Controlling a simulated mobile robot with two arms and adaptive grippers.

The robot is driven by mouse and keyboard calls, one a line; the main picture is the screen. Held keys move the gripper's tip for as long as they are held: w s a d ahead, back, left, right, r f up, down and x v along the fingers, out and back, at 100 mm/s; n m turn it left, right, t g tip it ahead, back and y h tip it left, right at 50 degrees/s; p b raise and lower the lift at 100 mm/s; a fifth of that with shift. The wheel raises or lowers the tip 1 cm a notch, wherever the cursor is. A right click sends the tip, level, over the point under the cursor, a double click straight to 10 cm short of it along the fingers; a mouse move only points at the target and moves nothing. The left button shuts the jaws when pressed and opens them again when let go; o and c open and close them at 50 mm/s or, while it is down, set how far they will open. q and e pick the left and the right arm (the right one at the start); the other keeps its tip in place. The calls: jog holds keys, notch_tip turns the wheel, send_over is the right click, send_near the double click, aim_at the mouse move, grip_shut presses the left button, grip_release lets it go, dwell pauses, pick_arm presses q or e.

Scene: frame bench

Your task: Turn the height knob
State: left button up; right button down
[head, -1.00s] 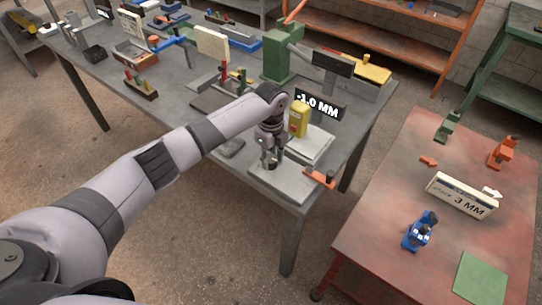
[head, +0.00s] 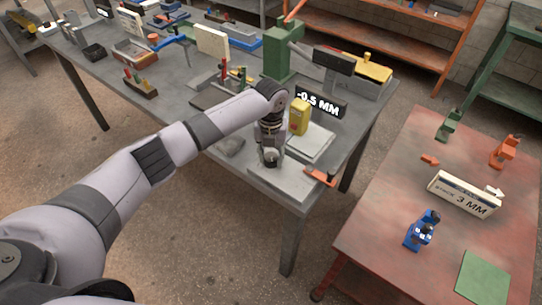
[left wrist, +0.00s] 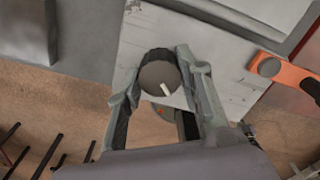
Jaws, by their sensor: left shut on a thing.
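The height knob (left wrist: 160,76) is a dark round knob with a white pointer line, seen in the left wrist view over a pale grey plate (left wrist: 222,62). My left gripper (left wrist: 158,82) is shut on it, one finger on each side. In the head view my left gripper (head: 270,157) points down at the front corner of the bench and hides the knob. A black display (head: 321,101) behind it reads -0.5 MM. A yellow block-like device (head: 299,117) stands between the gripper and the display. My right gripper is not in view.
An orange piece (head: 320,177) lies at the plate's right edge. A green press (head: 280,58) stands further back on the grey bench. A red table (head: 385,190) at the right holds a "3 MM" sign (head: 464,195) and a blue device (head: 421,231).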

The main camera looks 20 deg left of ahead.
aim_at(271, 157)
pick_arm(q)
jog(key=m+b, duration=0.1)
jog(key=m, duration=0.3)
jog(key=shift+w+r+m, duration=0.1)
jog(key=shift+m, duration=0.2)
dwell(0.3)
jog(key=o, duration=1.2)
jog(key=shift+c, duration=0.2)
notch_tip(271, 157, up, 12)
dwell(0.3)
